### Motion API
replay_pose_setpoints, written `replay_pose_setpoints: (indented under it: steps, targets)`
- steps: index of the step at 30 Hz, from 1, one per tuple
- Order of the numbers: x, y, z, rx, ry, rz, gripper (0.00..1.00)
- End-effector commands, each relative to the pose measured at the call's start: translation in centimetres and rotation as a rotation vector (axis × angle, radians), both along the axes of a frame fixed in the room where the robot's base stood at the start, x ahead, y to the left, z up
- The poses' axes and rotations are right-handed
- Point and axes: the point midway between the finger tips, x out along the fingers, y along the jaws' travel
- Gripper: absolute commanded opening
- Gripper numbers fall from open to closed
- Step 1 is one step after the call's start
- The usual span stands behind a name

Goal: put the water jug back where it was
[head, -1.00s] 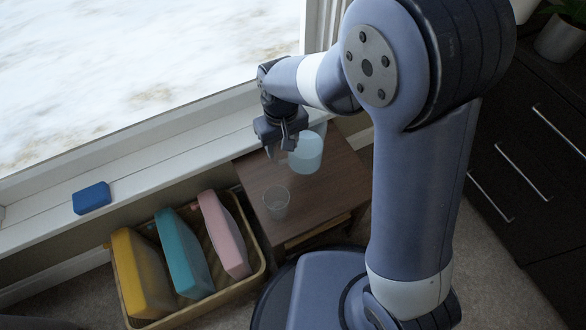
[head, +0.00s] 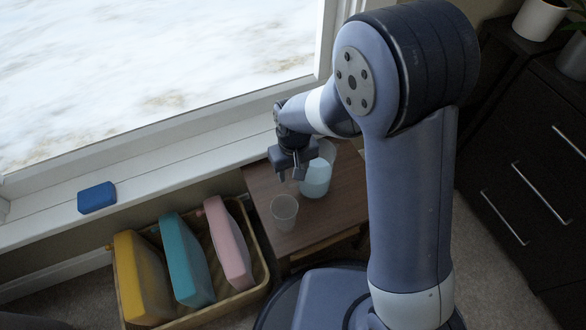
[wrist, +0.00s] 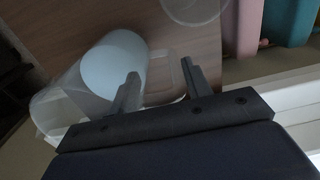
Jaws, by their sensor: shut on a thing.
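The water jug (head: 317,178), clear with pale blue water in it, is at the back of the small brown side table (head: 335,212). In the wrist view the jug (wrist: 88,82) is left of my fingers, with its pale handle between them. My gripper (head: 294,172) is shut on the jug's handle, at the jug's left side in the head view. I cannot tell whether the jug's base touches the table. A clear empty-looking cup (head: 284,211) stands on the table in front of the jug.
A wooden crate (head: 262,285) with yellow, teal and pink upright items stands left of the table. A blue block (head: 97,198) lies on the white windowsill (head: 160,180) behind. A dark drawer cabinet (head: 530,180) is at the right.

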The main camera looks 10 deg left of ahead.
Motion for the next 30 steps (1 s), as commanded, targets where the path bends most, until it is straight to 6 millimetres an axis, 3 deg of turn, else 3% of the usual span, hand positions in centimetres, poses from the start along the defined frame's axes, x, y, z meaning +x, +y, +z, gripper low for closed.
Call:
replay_pose_setpoints:
  steps: [2, 3, 9, 20, 30]
  targets:
    - [0.1, 0.0, -0.2, 0.001, -0.002, 0.0, 0.0]
    - [0.0, 0.0, -0.2, 0.0, 0.0, 0.0, 0.5]
    - [0.0, 0.0, -0.2, -0.001, 0.001, 0.0, 0.66]
    - [0.0, 0.0, 0.5, 0.001, -0.001, 0.0, 0.69]
    - [0.1, -0.1, 7.4, 0.002, -0.003, 0.0, 0.69]
